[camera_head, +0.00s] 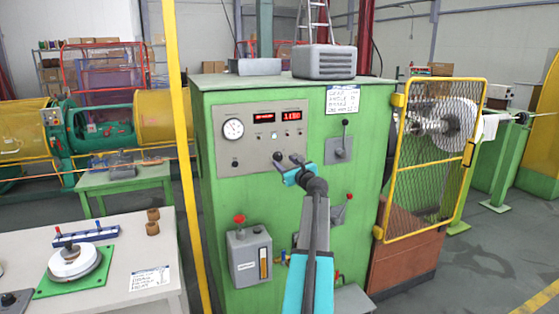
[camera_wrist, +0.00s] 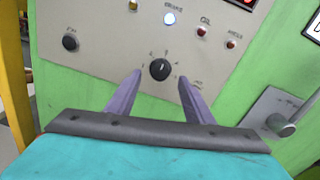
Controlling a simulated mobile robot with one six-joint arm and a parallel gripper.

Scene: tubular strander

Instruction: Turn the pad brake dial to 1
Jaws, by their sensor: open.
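A round black dial (camera_wrist: 159,69) sits on the grey control panel (camera_wrist: 105,60), with small marks around it. A pale line on its face points roughly up; the mark it points to is too small to read. In the wrist view my gripper (camera_wrist: 158,78) is open, with one finger on each side of the dial and nothing between them. Both fingers appear clear of it. In the head view my gripper (camera_head: 289,160) is in front of the lower right part of the panel and partly covers the dial's area.
A lever on a grey plate (camera_head: 338,149) is to the right on the green cabinet (camera_head: 230,195). A yellow post (camera_head: 180,150) stands at left, a mesh gate (camera_head: 437,160) at right.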

